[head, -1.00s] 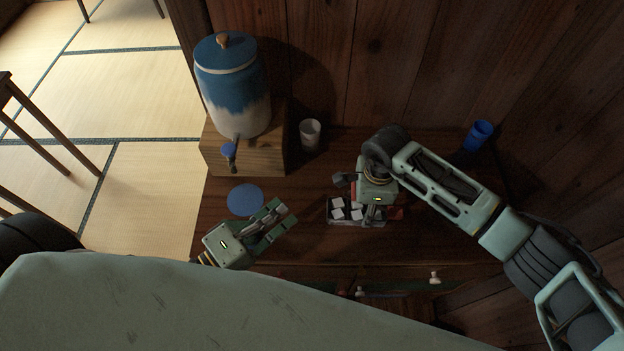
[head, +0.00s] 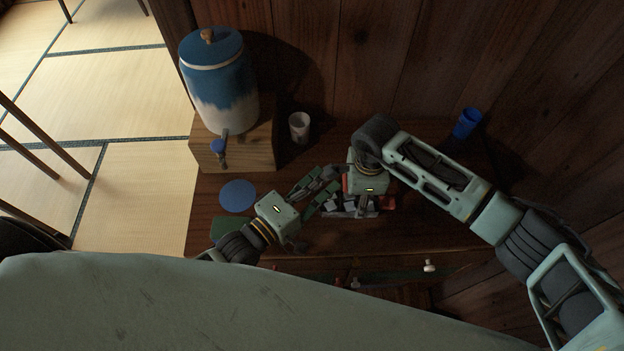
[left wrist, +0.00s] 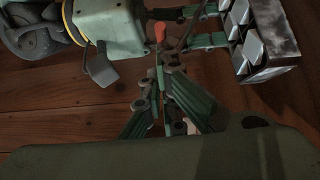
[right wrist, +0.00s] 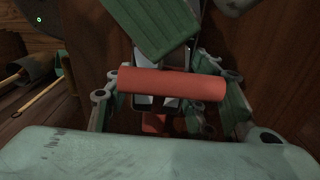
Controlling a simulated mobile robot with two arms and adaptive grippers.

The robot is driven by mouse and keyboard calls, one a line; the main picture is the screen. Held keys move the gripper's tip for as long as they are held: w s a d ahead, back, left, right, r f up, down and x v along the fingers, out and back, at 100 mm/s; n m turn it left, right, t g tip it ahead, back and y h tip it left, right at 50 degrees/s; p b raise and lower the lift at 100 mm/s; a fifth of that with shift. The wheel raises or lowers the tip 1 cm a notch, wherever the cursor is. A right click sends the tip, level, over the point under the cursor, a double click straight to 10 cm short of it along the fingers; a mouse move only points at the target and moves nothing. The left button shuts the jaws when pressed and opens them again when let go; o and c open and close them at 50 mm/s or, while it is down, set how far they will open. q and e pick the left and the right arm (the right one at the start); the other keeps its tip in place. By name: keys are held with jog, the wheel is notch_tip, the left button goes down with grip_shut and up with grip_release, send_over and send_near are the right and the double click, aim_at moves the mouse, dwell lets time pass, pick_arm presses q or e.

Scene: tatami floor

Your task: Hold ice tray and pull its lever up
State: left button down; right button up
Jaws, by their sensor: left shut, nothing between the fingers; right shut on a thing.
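The grey metal ice tray (head: 345,214) with white cubes sits on the wooden cabinet top. It also shows in the left wrist view (left wrist: 272,58). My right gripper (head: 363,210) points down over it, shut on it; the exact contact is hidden. A red cylindrical handle, seemingly the lever's (right wrist: 172,85), lies across between the right gripper's fingers. The left wrist view shows a red piece (left wrist: 160,31) beside the right gripper. My left gripper (head: 333,178) is shut and empty, close beside the right gripper; whether it touches the lever is unclear.
A blue-and-white dispenser (head: 222,85) stands on a wooden block (head: 255,140) at the back left. A white cup (head: 299,128) and a blue cup (head: 467,123) stand at the back. A blue disc (head: 238,196) lies at left. A wooden wall closes the back.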

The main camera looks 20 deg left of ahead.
pick_arm(q)
jog(key=shift+w+d+r, duration=0.15)
jog(key=shift+d+r, duration=0.3)
jog(key=shift+d, duration=0.25)
jog(key=s+a+r, duration=0.1)
jog(key=s+a, duration=0.7)
jog(key=s, duration=0.1)
jog(key=shift+s+a, duration=0.35)
jog(key=shift+a, duration=0.05)
pick_arm(e)
jog(key=o, duration=1.5)
